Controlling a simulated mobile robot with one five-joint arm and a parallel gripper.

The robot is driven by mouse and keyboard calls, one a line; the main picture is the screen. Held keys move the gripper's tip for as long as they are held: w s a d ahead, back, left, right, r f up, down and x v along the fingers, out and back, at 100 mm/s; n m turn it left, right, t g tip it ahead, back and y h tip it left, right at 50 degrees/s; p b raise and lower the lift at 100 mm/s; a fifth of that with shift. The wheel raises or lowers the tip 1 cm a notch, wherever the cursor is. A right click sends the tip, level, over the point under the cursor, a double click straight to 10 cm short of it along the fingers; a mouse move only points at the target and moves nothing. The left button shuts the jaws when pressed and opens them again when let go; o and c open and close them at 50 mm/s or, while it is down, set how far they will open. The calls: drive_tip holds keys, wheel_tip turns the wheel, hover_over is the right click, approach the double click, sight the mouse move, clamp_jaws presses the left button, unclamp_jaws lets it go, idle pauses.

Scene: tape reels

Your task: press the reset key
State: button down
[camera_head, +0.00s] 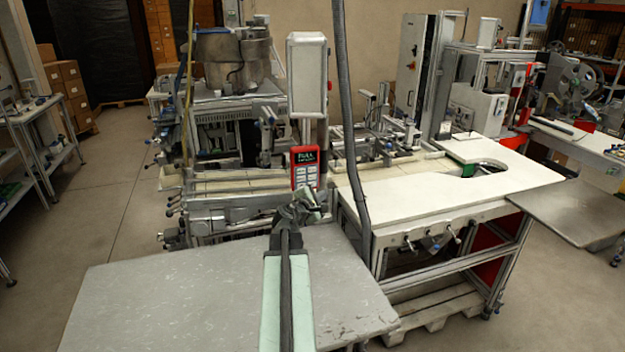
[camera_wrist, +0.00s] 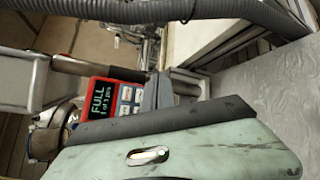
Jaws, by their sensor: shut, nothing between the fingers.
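A red control box (camera_head: 305,167) hangs at the front of the machine, below a white upright housing. It has a dark display with green text over several pale keys. In the wrist view the box (camera_wrist: 112,97) appears turned, its display (camera_wrist: 102,97) reading "FULL" above a smaller line. The key labels are too small to read, so I cannot tell which is the reset key. My gripper (camera_head: 312,196) is shut and empty, just below and in front of the box in the head view. Dark grey gripper parts (camera_wrist: 157,92) cover one side of the keys in the wrist view. Contact cannot be judged.
A grey table (camera_head: 180,290) lies below my arm. A white worktop (camera_head: 430,190) with a cut-out stands to the right. A dark ribbed hose (camera_head: 352,130) hangs just right of the box. Open floor (camera_head: 100,200) lies to the left.

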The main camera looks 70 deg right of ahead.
sight(312, 177)
drive_tip(key=w+d, duration=0.5)
drive_tip(key=d, duration=0.1)
drive_tip(key=shift+w+d, duration=0.3)
drive_tip(key=shift+d, duration=0.1)
idle(2.1)
drive_tip(key=shift+w+d, duration=0.3)
drive_tip(key=shift+w, duration=0.05)
drive_tip(key=shift+w+d, duration=0.25)
drive_tip(key=shift+d, duration=0.05)
idle(0.6)
drive_tip(key=shift+s, duration=0.1)
drive_tip(key=shift+s+a, duration=0.45)
drive_tip(key=shift+a, duration=0.15)
